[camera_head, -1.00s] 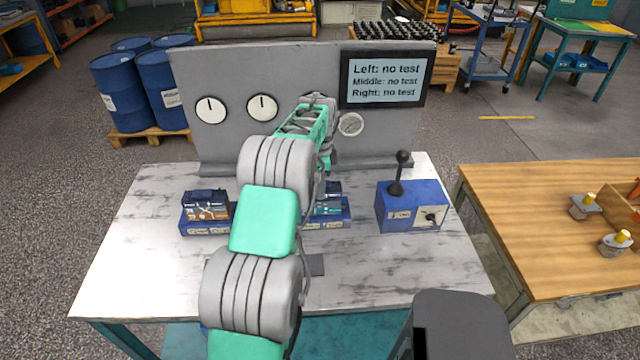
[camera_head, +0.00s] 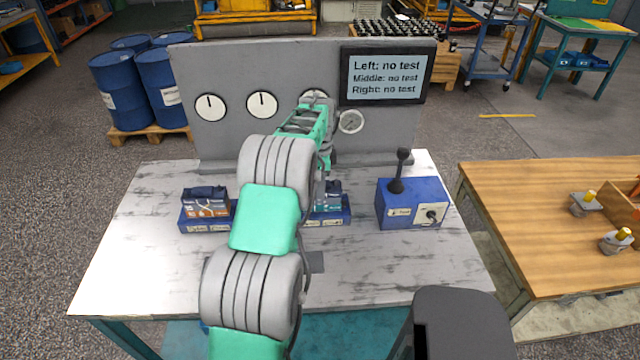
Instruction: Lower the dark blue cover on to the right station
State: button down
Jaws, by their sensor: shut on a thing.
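A long blue base (camera_head: 339,218) stands on the grey-white table, with its middle hidden behind my arm. At its right end, the right station, a small dark blue and teal block (camera_head: 332,196) shows past my arm's edge. The lower part of my wrist hangs above this block, and my gripper (camera_head: 331,172) is mostly hidden by my arm. It is shut, and the dark blue cover seems to be in it. I cannot tell whether the cover touches the station. A block with a dark blue top (camera_head: 206,200) sits at the base's left end.
A blue control box (camera_head: 411,205) with a black lever stands right of the base. Behind is a grey panel (camera_head: 215,145) with gauges and a screen (camera_head: 387,75) reading "no test" for left, middle and right. The table's front left is clear. A wooden table (camera_head: 520,215) stands at right.

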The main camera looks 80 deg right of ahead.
jog(key=c, duration=0.7)
grip_release()
jog(key=shift+o, duration=0.2)
jog(key=shift+f, duration=0.1)
